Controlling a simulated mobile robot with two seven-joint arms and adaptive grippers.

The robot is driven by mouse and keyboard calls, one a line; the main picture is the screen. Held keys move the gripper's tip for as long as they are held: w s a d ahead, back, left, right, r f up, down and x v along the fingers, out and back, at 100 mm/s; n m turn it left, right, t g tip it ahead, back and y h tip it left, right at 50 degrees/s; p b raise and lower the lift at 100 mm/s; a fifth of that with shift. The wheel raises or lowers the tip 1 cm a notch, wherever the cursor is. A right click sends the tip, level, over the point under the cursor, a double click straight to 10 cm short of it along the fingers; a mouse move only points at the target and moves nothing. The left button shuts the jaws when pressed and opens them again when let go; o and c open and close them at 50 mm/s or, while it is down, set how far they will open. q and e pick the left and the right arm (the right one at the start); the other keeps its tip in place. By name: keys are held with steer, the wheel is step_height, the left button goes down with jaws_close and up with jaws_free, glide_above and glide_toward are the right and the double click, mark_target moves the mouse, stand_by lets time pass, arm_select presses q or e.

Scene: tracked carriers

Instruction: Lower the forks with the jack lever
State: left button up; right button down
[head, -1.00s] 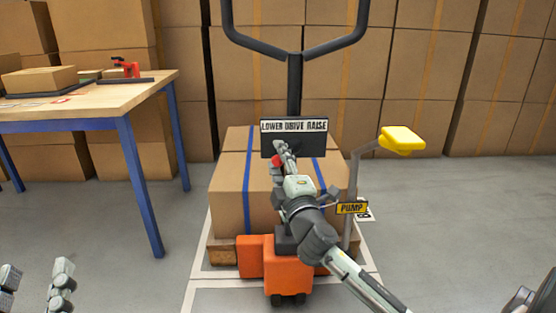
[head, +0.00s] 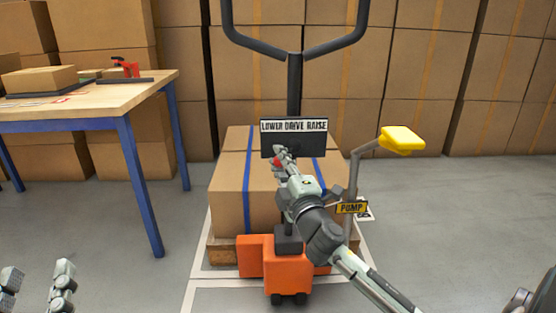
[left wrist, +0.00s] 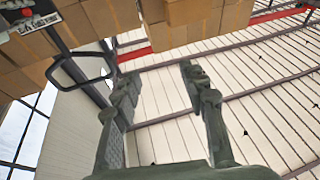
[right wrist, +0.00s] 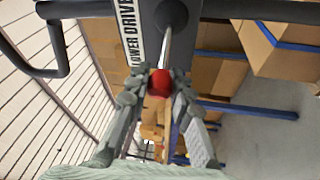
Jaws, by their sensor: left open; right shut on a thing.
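The orange pallet jack (head: 268,262) stands in the middle of the head view, with its black handle (head: 294,85) upright. A plate reading LOWER DRIVE RAISE (head: 294,125) is on the handle. The jack lever's red knob (head: 276,161) is just below that plate. My right gripper (head: 282,153) is shut on the knob and partly hides it. In the right wrist view the red knob (right wrist: 160,83) sits between the fingers, with its rod running to the dark hub. My left gripper (head: 36,285) is low at the left, open and empty; its spread fingers (left wrist: 160,75) show in the left wrist view.
A carton with blue straps (head: 232,190) sits on a wooden pallet behind the jack. The yellow pump pedal (head: 402,140) stands on a grey post at right. A blue-legged table (head: 95,105) is at left.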

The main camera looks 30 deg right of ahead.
steer(key=shift+s+d+n+y, duration=0.1)
steer(key=shift+s+n+y, duration=0.15)
steer(key=shift+y, duration=0.25)
arm_select(q)
step_height(320, 180, down, 8)
steer(key=w+a+g+y+p, duration=0.1)
steer(key=w+a+g+y, duration=0.1)
steer(key=a+g, duration=0.1)
steer(key=shift+f+g+y+p, duration=0.15)
steer(key=shift+g+y+p, duration=0.25)
steer(key=shift+g, duration=0.1)
arm_select(e)
steer(key=shift+s+d+n, duration=0.25)
steer(key=shift+s+d, duration=0.95)
steer(key=shift+d, duration=0.3)
steer(key=c, duration=1.5)
jaws_free()
steer(key=shift+o, duration=0.9)
steer(key=shift+a+y, duration=0.1)
steer(key=shift+y, duration=0.2)
arm_select(q)
steer(key=shift+d, duration=0.1)
